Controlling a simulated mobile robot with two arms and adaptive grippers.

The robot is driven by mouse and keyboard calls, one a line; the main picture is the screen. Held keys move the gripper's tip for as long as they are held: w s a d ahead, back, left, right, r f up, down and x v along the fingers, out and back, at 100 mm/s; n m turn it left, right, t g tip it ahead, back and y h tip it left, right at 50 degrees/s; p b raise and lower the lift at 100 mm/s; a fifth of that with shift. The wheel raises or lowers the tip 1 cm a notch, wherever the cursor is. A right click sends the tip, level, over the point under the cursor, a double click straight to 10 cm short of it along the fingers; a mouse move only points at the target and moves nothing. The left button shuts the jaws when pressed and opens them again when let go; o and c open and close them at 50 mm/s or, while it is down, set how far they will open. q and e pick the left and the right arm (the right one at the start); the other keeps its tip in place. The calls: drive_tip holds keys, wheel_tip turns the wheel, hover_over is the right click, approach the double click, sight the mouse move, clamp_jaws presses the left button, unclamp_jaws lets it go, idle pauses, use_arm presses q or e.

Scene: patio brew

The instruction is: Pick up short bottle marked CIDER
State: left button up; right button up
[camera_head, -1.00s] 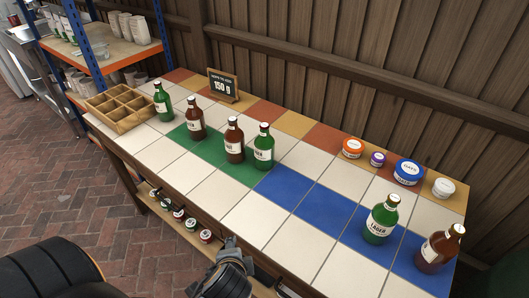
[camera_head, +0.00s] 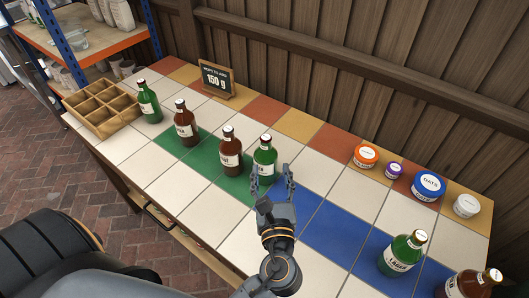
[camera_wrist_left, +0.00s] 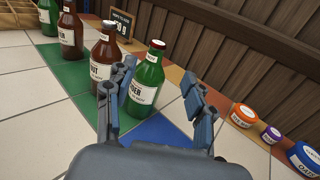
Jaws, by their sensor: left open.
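A short green bottle (camera_head: 265,158) with a white label stands upright at the right end of the row, on the green tiles. In the left wrist view, this green bottle (camera_wrist_left: 150,72) shows between the fingers, and its label ends in "DER"; the left finger hides the start. My left gripper (camera_head: 272,183) is open and empty, just in front of the bottle with its fingers pointing at it. Its fingers (camera_wrist_left: 146,88) also frame the bottle in the left wrist view. I cannot tell whether they touch it. My right gripper is out of view.
Brown bottles (camera_head: 230,152) (camera_head: 186,128) and another green bottle (camera_head: 149,106) stand left of it. A wooden crate (camera_head: 100,110) and a "150 g" sign (camera_head: 217,80) stand behind. A LAGER bottle (camera_head: 402,256), a brown bottle (camera_head: 468,285) and lidded tubs (camera_head: 428,187) are at right. Blue tiles between are clear.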

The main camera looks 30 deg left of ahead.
sight(266, 142)
use_arm(q)
drive_tip(key=p+x, duration=0.1)
drive_tip(key=x, duration=0.6)
drive_tip(key=shift+a+r, duration=0.1)
drive_tip(key=shift+w+a+r, duration=0.1)
drive_tip(key=shift+w, duration=0.1)
drive_tip(key=p+x, duration=0.1)
drive_tip(key=x, duration=0.3)
drive_tip(key=shift+w+a, duration=0.25)
drive_tip(key=shift+a, duration=0.05)
drive_tip(key=shift+s, duration=0.1)
clamp_jaws()
